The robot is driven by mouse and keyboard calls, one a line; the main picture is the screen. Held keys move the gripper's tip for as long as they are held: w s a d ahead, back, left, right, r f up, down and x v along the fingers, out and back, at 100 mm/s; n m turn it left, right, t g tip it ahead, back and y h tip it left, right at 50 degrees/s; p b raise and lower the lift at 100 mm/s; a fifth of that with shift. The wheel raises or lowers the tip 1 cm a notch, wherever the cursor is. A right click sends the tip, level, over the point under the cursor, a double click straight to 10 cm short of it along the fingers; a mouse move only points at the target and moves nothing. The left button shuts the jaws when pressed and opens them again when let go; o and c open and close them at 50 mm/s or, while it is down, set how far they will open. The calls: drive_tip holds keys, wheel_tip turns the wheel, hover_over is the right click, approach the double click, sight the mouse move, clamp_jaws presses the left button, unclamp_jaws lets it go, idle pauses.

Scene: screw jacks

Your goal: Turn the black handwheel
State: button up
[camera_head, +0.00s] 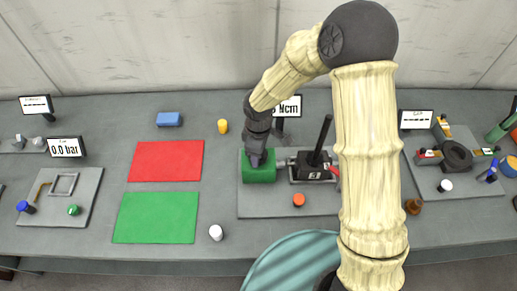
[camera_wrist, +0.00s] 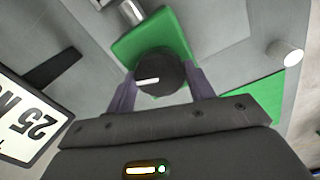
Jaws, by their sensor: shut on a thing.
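The black handwheel (camera_wrist: 158,74) is a round knob with a white line mark. It sits on a green block (camera_head: 259,175) on a grey plate; the block also shows in the wrist view (camera_wrist: 130,49). My gripper (camera_head: 257,158) is over the block in the head view and hides the handwheel there. In the wrist view my gripper (camera_wrist: 160,85) has its two purple-grey fingers on either side of the handwheel, shut on it. The white mark points to the left in the wrist view.
A display (camera_head: 289,107) ending in "Ncm" stands behind. A black vise-like device with an upright lever (camera_head: 322,140) and an orange knob (camera_head: 299,200) are right of the block. Red (camera_head: 166,160) and green mats (camera_head: 155,217) lie left, with a white cylinder (camera_head: 216,232) nearby.

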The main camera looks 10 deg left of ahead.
drive_tip(key=n+p, duration=0.2)
drive_tip(key=n, duration=0.3)
drive_tip(key=shift+r+n, duration=0.15)
drive_tip(key=shift+n, duration=0.15)
drive_tip(key=shift+n+p, duration=0.8)
drive_tip(key=shift+n, duration=1.1)
drive_tip(key=o, duration=1)
wheel_tip(320, 180, up, 17)
drive_tip(key=shift+r+b, duration=0.1)
drive_tip(key=shift+b, duration=0.6)
